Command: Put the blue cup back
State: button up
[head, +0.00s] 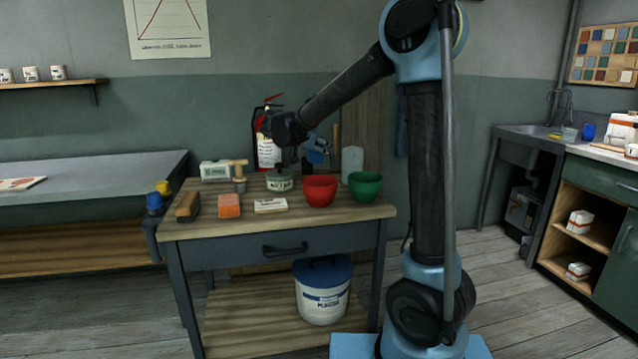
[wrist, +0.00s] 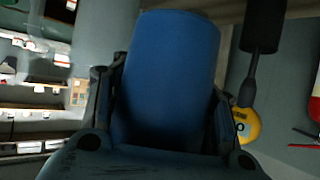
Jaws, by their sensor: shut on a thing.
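A blue cup (wrist: 168,75) fills the middle of the wrist view. The two dark fingers of my gripper (wrist: 160,100) stand on either side of it and are shut on it. In the head view my gripper (head: 314,146) is above the back of the wooden workbench (head: 240,228). The blue cup (head: 316,156) shows there as a small blue patch, partly covered by the gripper. It seems to be above the bench top, behind a red bowl (head: 320,190). Its inside and exact tilt cannot be told.
A green bowl (head: 365,186), a labelled tin (head: 279,181), an orange block (head: 229,206) and a fire extinguisher (head: 267,140) are close by. A shelf (head: 50,84) on the left wall holds white cups.

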jog(key=shift+f, duration=4.4)
jog(key=shift+a, duration=0.1)
jog(key=o, duration=1.3)
jog(key=shift+f, duration=0.1)
jog(key=shift+o, duration=0.2)
jog(key=v, duration=1.2)
